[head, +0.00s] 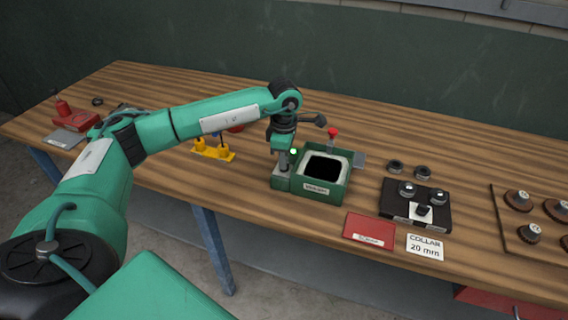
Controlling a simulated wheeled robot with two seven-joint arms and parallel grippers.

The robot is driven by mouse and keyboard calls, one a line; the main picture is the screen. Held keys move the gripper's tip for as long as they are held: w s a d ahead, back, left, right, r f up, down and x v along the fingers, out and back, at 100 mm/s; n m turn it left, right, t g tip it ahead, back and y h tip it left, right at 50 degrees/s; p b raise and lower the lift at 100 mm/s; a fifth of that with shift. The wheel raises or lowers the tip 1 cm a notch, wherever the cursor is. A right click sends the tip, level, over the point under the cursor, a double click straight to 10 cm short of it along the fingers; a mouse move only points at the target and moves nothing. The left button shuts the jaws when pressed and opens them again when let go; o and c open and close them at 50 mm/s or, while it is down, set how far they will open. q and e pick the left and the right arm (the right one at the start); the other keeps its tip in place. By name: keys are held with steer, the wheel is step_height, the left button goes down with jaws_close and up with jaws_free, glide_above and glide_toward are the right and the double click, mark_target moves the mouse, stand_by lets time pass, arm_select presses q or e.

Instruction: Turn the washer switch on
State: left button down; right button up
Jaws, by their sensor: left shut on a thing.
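The washer is a green box (313,190) with a white-rimmed dark opening and a label on its front, standing near the middle of the bench. A red-knobbed lever (333,133) rises at its back right. A small green light (293,151) glows at its back left. My left gripper (283,168) points down at the washer's left side, shut on a small grey part there. The fingers are small and partly merge with that part, so I cannot tell its shape or whether it is the switch. My right gripper is out of view.
A yellow rack (212,153) and a red tool (75,119) lie left. The back wall is dark green.

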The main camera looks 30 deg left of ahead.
arm_select(q)
steer(key=shift+w+r+m+b, duration=0.1)
steer(key=shift+m+b, duration=0.3)
steer(key=shift+m, duration=0.3)
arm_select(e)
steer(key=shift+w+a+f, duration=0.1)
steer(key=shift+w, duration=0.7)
arm_select(q)
steer(key=c, duration=1.8)
jaws_free()
steer(key=shift+o, duration=0.2)
step_height(320, 180, up, 14)
steer(key=b, duration=0.1)
steer(key=shift+b, duration=0.35)
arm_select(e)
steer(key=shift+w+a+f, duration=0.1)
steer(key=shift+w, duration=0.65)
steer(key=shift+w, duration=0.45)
